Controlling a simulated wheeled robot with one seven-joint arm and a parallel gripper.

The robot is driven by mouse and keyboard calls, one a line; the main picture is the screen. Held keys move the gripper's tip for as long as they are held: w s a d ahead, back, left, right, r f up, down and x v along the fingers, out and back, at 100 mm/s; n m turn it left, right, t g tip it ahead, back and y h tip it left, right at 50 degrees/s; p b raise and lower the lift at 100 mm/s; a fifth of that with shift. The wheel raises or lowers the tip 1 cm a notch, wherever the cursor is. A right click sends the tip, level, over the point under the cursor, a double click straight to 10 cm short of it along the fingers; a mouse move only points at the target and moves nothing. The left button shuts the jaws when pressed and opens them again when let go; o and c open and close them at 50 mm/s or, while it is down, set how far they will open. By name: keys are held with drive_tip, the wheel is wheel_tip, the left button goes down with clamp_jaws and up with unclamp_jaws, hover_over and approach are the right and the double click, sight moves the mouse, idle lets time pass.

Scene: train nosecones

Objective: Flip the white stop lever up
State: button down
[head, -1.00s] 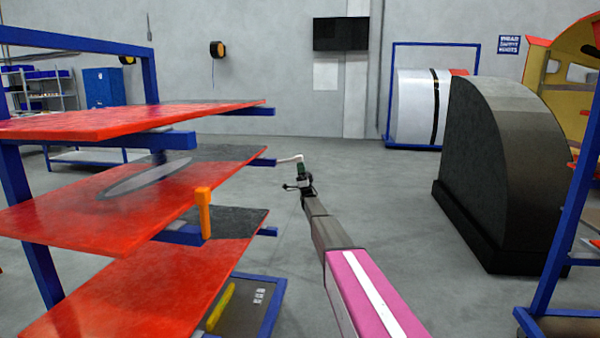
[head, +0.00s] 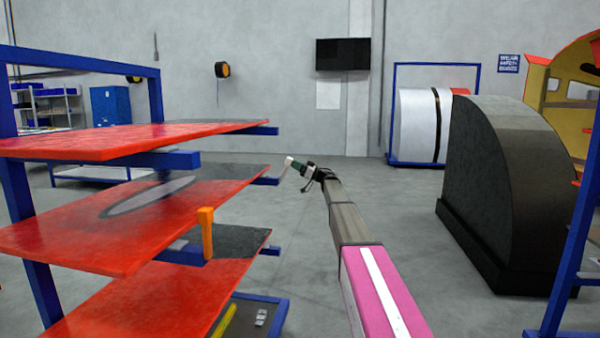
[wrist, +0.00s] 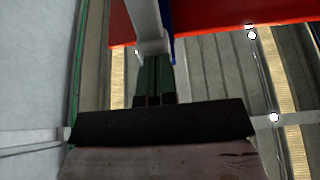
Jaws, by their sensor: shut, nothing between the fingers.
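The white stop lever (head: 285,167) is at the end of the blue bar (head: 265,181) under the middle red shelf. In the head view it slants up and to the right from the bar end. In the wrist view the white lever (wrist: 148,25) comes down from the top edge and overlaps my fingers. My gripper (head: 295,164) is shut with nothing between its green fingers. Its tips are at the lever's free end, seemingly touching it. In the wrist view my gripper (wrist: 154,65) partly hides behind the lever, so exact contact is unclear.
The red shelves (head: 130,220) of the blue-framed rack stand left of my arm. An orange upright stop (head: 207,232) is on the nearer edge. A large dark curved block (head: 510,190) stands to the right. Open grey floor lies between.

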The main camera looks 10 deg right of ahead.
sight(288, 163)
drive_tip(key=a+r+h, duration=0.1)
drive_tip(key=w+a+r+g+h, duration=0.1)
drive_tip(key=a+h, duration=0.1)
drive_tip(key=shift+w+a+r, duration=0.2)
drive_tip(key=shift+a+r, duration=0.05)
drive_tip(key=shift+a, duration=0.25)
drive_tip(key=shift+w+a+r, duration=0.1)
drive_tip(key=shift+a+r, duration=0.05)
idle(0.4)
